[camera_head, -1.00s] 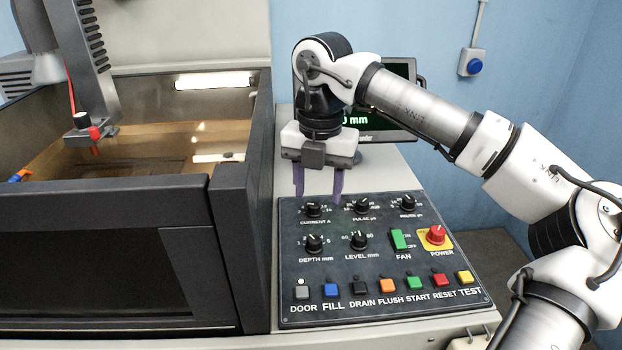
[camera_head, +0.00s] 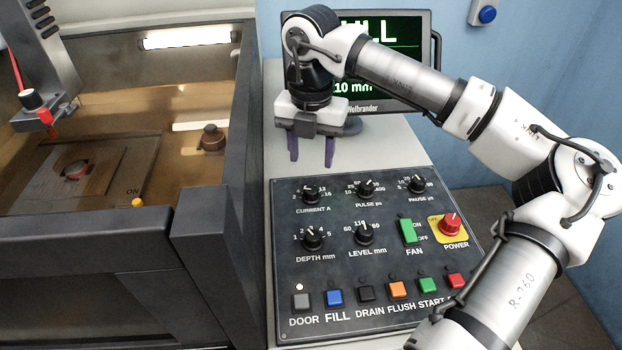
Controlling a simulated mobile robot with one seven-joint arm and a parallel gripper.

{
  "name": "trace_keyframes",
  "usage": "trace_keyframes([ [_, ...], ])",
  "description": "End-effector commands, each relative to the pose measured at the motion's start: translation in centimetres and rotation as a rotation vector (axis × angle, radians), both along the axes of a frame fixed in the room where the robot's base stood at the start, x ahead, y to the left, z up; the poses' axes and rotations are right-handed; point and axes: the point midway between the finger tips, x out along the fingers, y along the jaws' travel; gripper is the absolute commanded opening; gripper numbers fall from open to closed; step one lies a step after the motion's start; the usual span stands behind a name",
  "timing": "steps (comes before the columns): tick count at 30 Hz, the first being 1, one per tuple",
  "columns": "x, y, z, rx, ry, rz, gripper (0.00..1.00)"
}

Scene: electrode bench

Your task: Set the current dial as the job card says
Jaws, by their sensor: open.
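The current dial (camera_head: 310,194), labelled CURRENT A, is a small black knob with a white pointer at the top left of the dark control panel (camera_head: 340,275). Its pointer seems to tilt up and to the right; the exact number is too small to tell. My gripper (camera_head: 312,162) points down, open and empty, with two purple fingers. It is apart from the dial, just beyond the panel's back edge. No job card can be made out in this view.
More dials stand on the panel: PULSE (camera_head: 365,187), PAUSE (camera_head: 417,184), DEPTH (camera_head: 312,237) and LEVEL (camera_head: 364,233). A green fan switch (camera_head: 408,231), a red power knob (camera_head: 449,224) and coloured buttons sit nearby. A monitor (camera_head: 400,60) stands behind my arm; an open tank (camera_head: 120,215) is left.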

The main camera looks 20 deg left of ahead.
Motion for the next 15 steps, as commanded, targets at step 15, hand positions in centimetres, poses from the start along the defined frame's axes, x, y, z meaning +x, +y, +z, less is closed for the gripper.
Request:
trace_keyframes([
  [15,0.0,0.0,-8.2,0.001,0.001,0.0,0.48],
])
